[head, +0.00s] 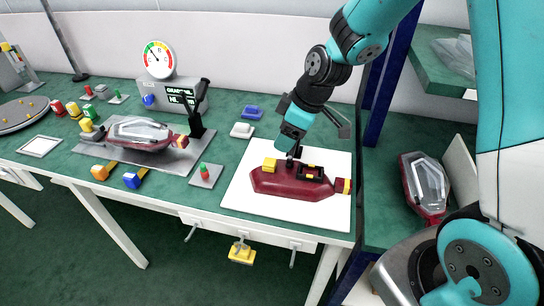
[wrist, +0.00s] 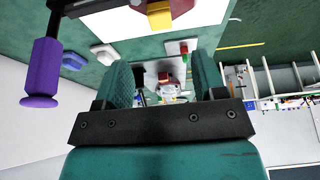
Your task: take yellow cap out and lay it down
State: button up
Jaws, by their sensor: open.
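A dark red lamp housing (head: 290,183) lies on a white mat (head: 240,194) at the right of the table in the head view. A yellow cap-like block (head: 268,164) stands at its upper left, and another yellow piece (head: 347,186) is at its right end. A black frame with small yellow parts (head: 310,173) sits in the middle. My gripper (head: 294,152) hangs just above the housing. In the wrist view my gripper (wrist: 163,78) has its teal fingers apart, with no yellow piece between them. A yellow block (wrist: 159,14) shows beyond the fingers, beside dark red.
A second lamp (head: 140,133) lies on a grey plate at the left. A gauge box (head: 172,92) stands behind it. A small plate with a red-and-green piece (head: 203,175), a blue block (head: 252,112) and a white block (head: 242,130) lie near the mat. A dark blue post (head: 384,85) rises at right.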

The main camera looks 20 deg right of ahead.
aim_at(270, 161)
jog(key=x, duration=1)
jog(key=shift+r, duration=0.1)
jog(key=shift+r, duration=0.1)
jog(key=c, duration=1.1)
